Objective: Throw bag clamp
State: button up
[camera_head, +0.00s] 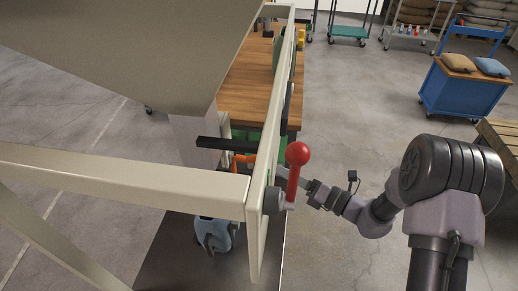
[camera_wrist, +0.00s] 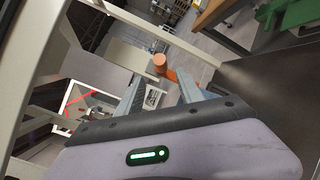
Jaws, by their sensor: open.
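An orange handle (camera_head: 243,159) sits below the hopper outlet, behind the pale frame; it looks like the bag clamp's lever. In the wrist view the orange handle (camera_wrist: 160,63) shows its round end just beyond my fingertips, roughly between them. My gripper (camera_wrist: 157,86) is open, with nothing held. I cannot tell whether a finger touches the handle. In the head view my gripper is largely hidden behind the frame and a red ball-topped lever (camera_head: 297,155), which is mounted on the near side of the frame.
The pale frame (camera_head: 120,178) and the grey hopper (camera_head: 120,50) crowd the left. A dark bar (camera_head: 225,144) juts out above the orange handle. A wooden bench (camera_head: 245,85) stands behind. A blue object (camera_head: 213,233) is below.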

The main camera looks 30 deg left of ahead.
aim_at(254, 157)
jog(key=a, duration=0.4)
jog(key=w+a+b, duration=0.1)
jog(key=a, duration=0.2)
jog(key=w+a+b, duration=0.1)
jog(key=a, duration=0.3)
jog(key=shift+a+f, duration=0.2)
jog(key=shift+a, duration=0.15)
jog(key=shift+w+a+r, duration=0.1)
jog(key=shift+w+a, duration=0.05)
jog(key=shift+a, duration=0.3)
grip_shut()
